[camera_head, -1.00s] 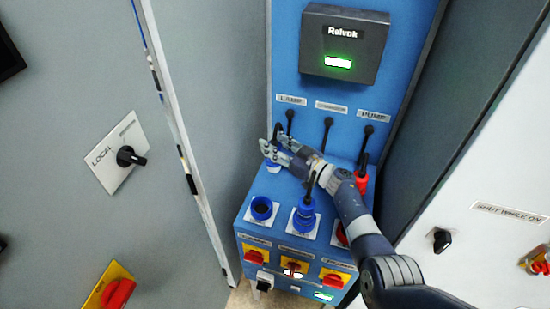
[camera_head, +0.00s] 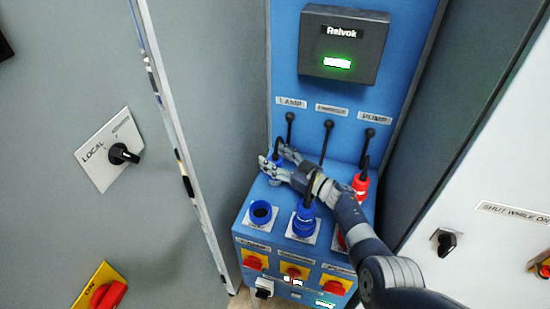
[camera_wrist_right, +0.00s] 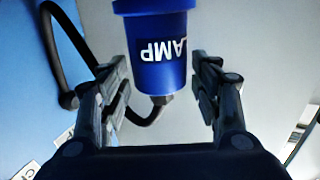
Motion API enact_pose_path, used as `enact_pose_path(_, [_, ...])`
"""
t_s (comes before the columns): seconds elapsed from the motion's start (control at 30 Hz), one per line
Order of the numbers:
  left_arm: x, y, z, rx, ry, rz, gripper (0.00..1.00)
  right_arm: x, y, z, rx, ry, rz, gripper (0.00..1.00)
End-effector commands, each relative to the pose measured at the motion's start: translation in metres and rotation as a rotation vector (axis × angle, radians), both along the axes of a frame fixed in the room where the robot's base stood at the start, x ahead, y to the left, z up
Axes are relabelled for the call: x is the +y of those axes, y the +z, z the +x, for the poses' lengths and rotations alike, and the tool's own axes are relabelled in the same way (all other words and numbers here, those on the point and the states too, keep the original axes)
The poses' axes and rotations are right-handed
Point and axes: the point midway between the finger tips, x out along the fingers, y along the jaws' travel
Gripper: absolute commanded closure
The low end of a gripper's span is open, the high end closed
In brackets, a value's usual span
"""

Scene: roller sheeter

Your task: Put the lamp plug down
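The blue lamp plug (camera_wrist_right: 155,45), marked LAMP, shows in the right wrist view with a black cable curving from it. My right gripper (camera_head: 271,155) is at the back left of the blue box's top, below the LAMP label (camera_head: 291,103). In the wrist view its two fingers (camera_wrist_right: 163,85) stand apart on either side of the plug, with a narrow gap showing at each side. In the head view the plug is mostly hidden by the gripper, so whether it rests on the surface cannot be told. My left gripper is not in view.
An empty-looking blue socket (camera_head: 261,212) is at the front left of the box top. A blue plug (camera_head: 304,218) stands in the middle and a red plug (camera_head: 359,185) at right, close to my arm. Yellow-and-red switches (camera_head: 294,272) line the front. A grey cabinet wall (camera_head: 190,130) is close left.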

Motion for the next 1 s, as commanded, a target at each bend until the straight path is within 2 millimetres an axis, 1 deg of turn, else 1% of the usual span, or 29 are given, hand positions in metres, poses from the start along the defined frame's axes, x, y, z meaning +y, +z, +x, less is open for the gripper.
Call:
enact_pose_path(0.23, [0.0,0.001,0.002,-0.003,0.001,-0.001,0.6,0.0,0.001,0.0,0.0,0.0,0.0,0.41])
enact_pose_path(0.37, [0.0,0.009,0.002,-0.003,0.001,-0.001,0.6,-0.001,0.008,-0.001,0.001,0.0,-0.001,0.41])
enact_pose_path(0.7, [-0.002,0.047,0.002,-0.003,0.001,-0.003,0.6,-0.038,0.009,-0.032,0.003,0.0,-0.003,0.41])
enact_pose_path(0.83, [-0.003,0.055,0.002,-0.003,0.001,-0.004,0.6,-0.049,0.007,-0.042,0.001,0.0,-0.002,0.41])
enact_pose_path(1.0, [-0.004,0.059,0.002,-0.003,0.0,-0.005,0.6,-0.057,0.005,-0.048,0.001,0.0,-0.001,0.41])
